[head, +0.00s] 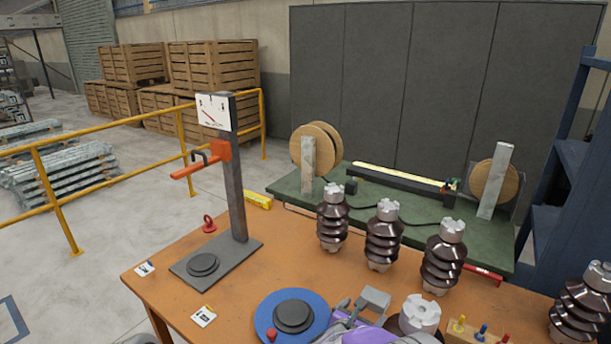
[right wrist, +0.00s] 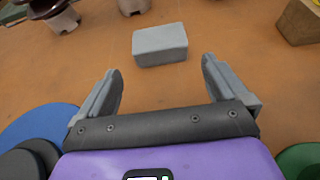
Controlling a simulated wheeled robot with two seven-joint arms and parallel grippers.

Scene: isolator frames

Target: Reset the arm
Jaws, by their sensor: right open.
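My right gripper (head: 352,304) is low over the front of the orange table in the head view, with a purple body behind its fingers. In the right wrist view the two grey fingers (right wrist: 162,66) stand wide apart with nothing between them. A light grey block (right wrist: 160,44) lies on the table just beyond the fingertips, apart from them. It also shows in the head view (head: 375,299), beside the gripper. My left gripper is not in view.
Several brown ribbed insulators (head: 383,238) stand along the table's back and right. A blue disc with a dark weight (head: 265,318) lies left of the gripper. A gauge post (head: 236,170) stands further left. A green bench (head: 290,186) with wooden reels is behind.

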